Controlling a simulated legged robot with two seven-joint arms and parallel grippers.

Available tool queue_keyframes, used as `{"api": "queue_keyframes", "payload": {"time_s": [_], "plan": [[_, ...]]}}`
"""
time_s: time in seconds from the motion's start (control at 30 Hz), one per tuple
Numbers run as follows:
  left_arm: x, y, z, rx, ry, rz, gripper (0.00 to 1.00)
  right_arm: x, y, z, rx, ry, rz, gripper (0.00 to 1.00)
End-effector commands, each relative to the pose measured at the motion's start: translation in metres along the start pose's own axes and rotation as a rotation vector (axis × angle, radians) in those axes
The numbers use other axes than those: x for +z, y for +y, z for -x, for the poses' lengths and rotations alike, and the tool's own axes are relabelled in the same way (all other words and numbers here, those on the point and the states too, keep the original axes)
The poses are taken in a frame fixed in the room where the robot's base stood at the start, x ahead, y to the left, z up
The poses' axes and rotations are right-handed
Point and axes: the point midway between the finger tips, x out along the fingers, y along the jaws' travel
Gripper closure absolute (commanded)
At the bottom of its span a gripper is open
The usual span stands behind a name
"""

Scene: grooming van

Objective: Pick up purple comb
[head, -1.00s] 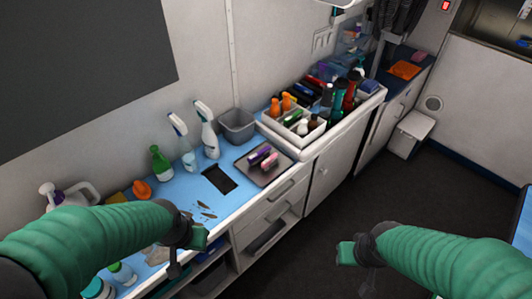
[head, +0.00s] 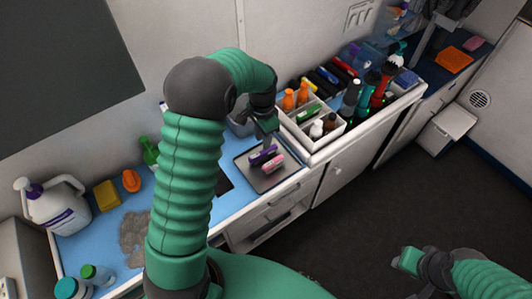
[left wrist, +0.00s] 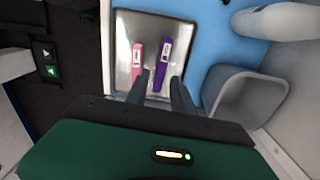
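The purple comb (head: 262,156) lies on a metal tray (head: 262,184) on the blue counter. A pink comb-like item (head: 273,164) lies beside it. My left gripper (head: 267,138) is above the tray, pointing down, close to the purple comb. In the left wrist view the gripper's two fingers (left wrist: 160,76) are apart with nothing held. The purple comb (left wrist: 162,62) shows just beyond and between the fingertips, nearer the right one, and the pink item (left wrist: 137,60) is to its left. My right gripper (head: 405,262) is low at the right, away from the counter; its fingers are unclear.
A white divided caddy (head: 330,140) with bottles stands right of the tray. A grey bin (left wrist: 252,98) stands close to the tray and left gripper. A white jug (head: 52,207), a yellow sponge (head: 106,195) and a green bottle (head: 149,151) stand left. The floor (head: 370,210) is clear.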

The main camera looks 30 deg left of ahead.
Motion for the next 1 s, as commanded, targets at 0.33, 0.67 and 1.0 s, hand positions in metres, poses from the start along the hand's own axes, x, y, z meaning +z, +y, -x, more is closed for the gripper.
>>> {"api": "queue_keyframes", "payload": {"time_s": [0.33,0.67,1.0], "plan": [[0.002,-0.001,-0.053,0.001,-0.001,0.001,0.71,-0.001,0.000,0.002,0.000,0.001,0.000,0.64],[0.002,-0.003,-0.093,0.000,0.002,0.001,0.71,-0.001,0.000,0.004,0.000,0.000,0.000,0.64],[0.002,-0.003,-0.092,0.000,0.003,0.001,0.98,-0.001,0.000,0.004,0.000,0.000,-0.001,0.64]]}}
